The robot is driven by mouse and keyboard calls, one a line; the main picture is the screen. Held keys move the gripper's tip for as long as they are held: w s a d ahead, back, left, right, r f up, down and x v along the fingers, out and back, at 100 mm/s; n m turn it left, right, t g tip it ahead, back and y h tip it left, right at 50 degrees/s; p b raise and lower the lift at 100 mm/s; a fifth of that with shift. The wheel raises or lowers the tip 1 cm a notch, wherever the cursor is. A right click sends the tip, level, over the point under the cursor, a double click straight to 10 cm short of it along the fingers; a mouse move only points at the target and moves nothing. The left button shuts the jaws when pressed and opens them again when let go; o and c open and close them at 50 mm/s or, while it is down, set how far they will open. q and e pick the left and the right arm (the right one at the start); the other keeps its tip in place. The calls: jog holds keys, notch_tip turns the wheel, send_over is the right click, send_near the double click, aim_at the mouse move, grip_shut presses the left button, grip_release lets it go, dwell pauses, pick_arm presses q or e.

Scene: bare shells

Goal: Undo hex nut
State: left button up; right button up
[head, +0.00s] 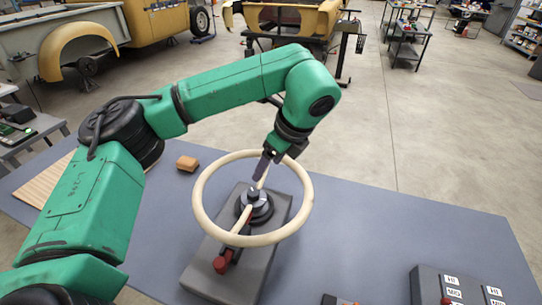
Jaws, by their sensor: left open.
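A cream steering wheel (201,208) is mounted on a dark grey block (208,277) on the table. At its hub, a small dark piece that looks like the hex nut (253,193) stands on top of a round dark collar (262,212). My left gripper (260,178) reaches down from above, inside the wheel's ring at its far side. Its fingers are open, and their tips are close above the nut. I cannot tell whether they touch it. The gripper hides part of the far spoke. My right gripper is not in view.
The blue-grey table (400,235) has free room to the right of the wheel. A dark labelled box (425,283) stands at the front right. A red knob (221,264) is on the near spoke side.

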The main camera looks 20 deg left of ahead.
pick_arm(q)
jog(key=shift+d+r, duration=0.2)
jog(key=shift+r, duration=0.35)
jog(key=m+g+h, duration=0.1)
jog(key=m+h, duration=0.3)
jog(key=m, duration=2.1)
send_over(253, 192)
jog(key=f, duration=0.2)
jog(key=f+b, duration=0.1)
jog(key=f, duration=0.2)
jog(key=shift+s+d+f, duration=0.1)
jog(key=shift+d+f, duration=0.1)
jog(key=shift+f, duration=0.15)
notch_tip(253, 192, down, 7)
jog(key=shift+a+r+p, duration=0.15)
jog(key=shift+p, duration=0.9)
jog(key=shift+w+f, duration=0.2)
jog(key=shift+f, duration=0.35)
grip_shut()
